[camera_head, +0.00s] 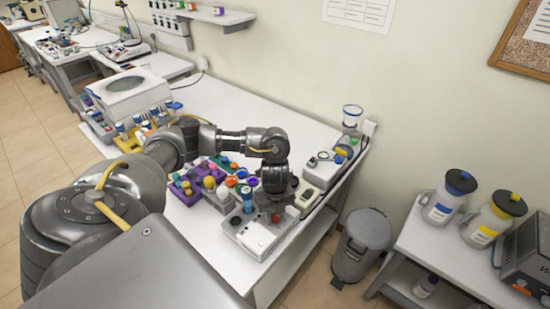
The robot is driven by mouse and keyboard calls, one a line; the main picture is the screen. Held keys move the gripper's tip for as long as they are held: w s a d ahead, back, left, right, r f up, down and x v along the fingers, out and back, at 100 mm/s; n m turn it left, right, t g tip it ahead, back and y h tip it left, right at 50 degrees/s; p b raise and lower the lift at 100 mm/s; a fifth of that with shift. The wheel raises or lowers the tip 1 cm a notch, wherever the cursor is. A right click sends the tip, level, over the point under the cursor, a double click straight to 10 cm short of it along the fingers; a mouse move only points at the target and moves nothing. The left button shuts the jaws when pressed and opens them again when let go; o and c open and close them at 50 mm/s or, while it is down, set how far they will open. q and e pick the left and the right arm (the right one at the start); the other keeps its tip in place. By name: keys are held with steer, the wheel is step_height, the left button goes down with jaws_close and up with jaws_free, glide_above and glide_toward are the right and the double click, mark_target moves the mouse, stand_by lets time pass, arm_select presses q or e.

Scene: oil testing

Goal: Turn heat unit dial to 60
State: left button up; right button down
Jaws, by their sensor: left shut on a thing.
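A white box-shaped unit (258,240), which looks like the heat unit, stands near the front edge of the white bench. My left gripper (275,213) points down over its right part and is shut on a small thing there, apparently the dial. A small spot of red shows at the fingertips. The gripper hides most of the dial, and its marks are too small to read. My right gripper is not in view.
Colored jars and blocks (205,180) crowd the bench left of the gripper. A second white device (322,172) stands to the right. A grey bin (362,243) stands on the floor. The bench (270,122) is bare toward the wall.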

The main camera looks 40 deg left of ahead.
arm_select(q)
steer(key=m+b, duration=0.1)
steer(key=m, duration=0.5)
steer(key=shift+m, duration=0.3)
steer(key=m+b, duration=0.1)
steer(key=m, duration=0.5)
steer(key=m+b, duration=0.2)
steer(key=m, duration=0.4)
steer(key=shift+m, duration=0.3)
steer(key=m+b, duration=0.2)
steer(key=m, duration=0.4)
steer(key=o, duration=1)
steer(key=shift+c, duration=0.2)
step_height(320, 180, up, 11)
